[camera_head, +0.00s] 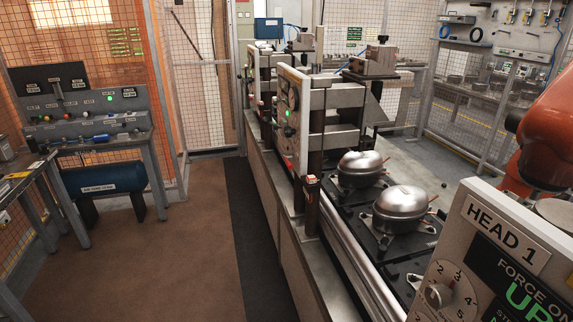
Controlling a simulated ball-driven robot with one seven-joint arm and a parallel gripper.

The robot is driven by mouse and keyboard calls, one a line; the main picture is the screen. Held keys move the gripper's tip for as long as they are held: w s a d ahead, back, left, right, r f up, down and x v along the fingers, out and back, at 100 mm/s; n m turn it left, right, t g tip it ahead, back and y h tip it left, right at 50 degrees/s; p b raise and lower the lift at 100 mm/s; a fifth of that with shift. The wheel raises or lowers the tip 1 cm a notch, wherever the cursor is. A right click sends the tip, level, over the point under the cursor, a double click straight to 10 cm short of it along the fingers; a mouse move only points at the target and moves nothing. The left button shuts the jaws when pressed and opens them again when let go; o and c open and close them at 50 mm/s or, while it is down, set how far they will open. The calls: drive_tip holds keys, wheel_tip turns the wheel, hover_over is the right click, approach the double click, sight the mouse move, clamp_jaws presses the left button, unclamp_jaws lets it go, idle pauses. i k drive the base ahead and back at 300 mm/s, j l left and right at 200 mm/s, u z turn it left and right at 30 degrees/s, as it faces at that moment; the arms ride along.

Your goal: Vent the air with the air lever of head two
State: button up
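A panel labelled HEAD 1 (505,245) fills the lower right corner, with a numbered dial (438,295) and a dark display reading FORCE ON. Farther along the line stands a press-like station (318,125) whose side panel (288,112) has gauges and a green light. No readable label shows which head it is. A control console (85,112) with small levers and a green light stands on a bench at the left; its labels are too small to read. I cannot pick out head two's air lever. My gripper is not in view.
Two metal compressors (402,208) sit on black pallets along the conveyor (330,262). A blue tank (103,178) lies under the left bench. A second bench (25,180) is at the left edge. The brown floor (165,250) between benches and line is clear. Mesh fencing (195,100) closes the back.

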sight(288, 162)
drive_tip(key=i+j+z, duration=0.1)
drive_tip(key=i+j, duration=0.55)
drive_tip(key=i, duration=0.3)
drive_tip(key=i+j, duration=0.7)
drive_tip(key=i, duration=0.25)
drive_tip(key=i+j+z, duration=0.15)
drive_tip(key=i+j, duration=0.55)
drive_tip(key=i, duration=0.25)
